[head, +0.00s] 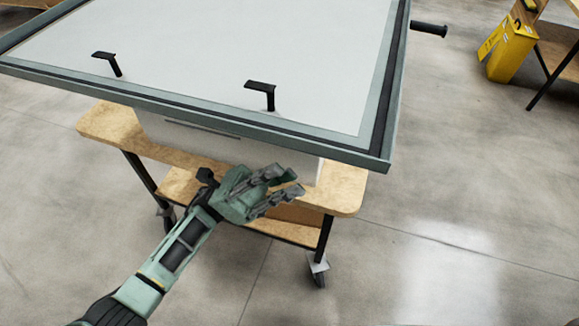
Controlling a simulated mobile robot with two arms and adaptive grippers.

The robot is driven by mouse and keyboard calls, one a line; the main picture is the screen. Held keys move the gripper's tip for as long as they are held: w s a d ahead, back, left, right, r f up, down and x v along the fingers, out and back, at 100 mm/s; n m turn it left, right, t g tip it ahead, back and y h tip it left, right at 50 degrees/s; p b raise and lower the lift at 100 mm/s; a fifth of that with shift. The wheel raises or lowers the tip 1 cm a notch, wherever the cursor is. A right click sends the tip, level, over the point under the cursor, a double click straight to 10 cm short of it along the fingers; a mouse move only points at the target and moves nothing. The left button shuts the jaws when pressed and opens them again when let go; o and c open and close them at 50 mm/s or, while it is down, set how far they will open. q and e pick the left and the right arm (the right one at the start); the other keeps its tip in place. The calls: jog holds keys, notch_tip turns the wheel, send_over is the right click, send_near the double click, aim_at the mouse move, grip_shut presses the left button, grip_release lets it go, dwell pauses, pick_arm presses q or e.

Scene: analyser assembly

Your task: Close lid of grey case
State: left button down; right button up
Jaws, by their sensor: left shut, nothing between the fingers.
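The grey case's large flat lid (240,50) fills the upper part of the head view. It has a pale face, a grey-green rim with a dark inner line, and two small black brackets (261,88) near its front edge. Below it, a pale case body (290,156) sits on a wooden cart and is mostly hidden by the lid. How far the lid stands from the body I cannot tell. My left gripper (289,180) is in front of the case, just below the lid's front edge, shut and empty. My right gripper is not in view.
The wooden cart (345,190) has black legs, a lower shelf and castors. A black handle (430,29) sticks out beyond the lid's right side. A yellow bucket (510,52) stands by a wooden table at top right. The concrete floor at right is clear.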

aim_at(317, 150)
pick_arm(q)
jog(key=p+x, duration=0.1)
jog(key=x, duration=0.2)
jog(key=r+p+x, duration=0.1)
jog(key=p+x, duration=0.1)
jog(key=x, duration=0.1)
jog(key=a+p+x, duration=0.1)
jog(key=p+x, duration=0.1)
jog(key=x, duration=0.1)
jog(key=shift+w+r, duration=0.3)
jog(key=shift+r, duration=0.1)
jog(key=shift+r+p, duration=0.35)
jog(key=shift+r, duration=0.1)
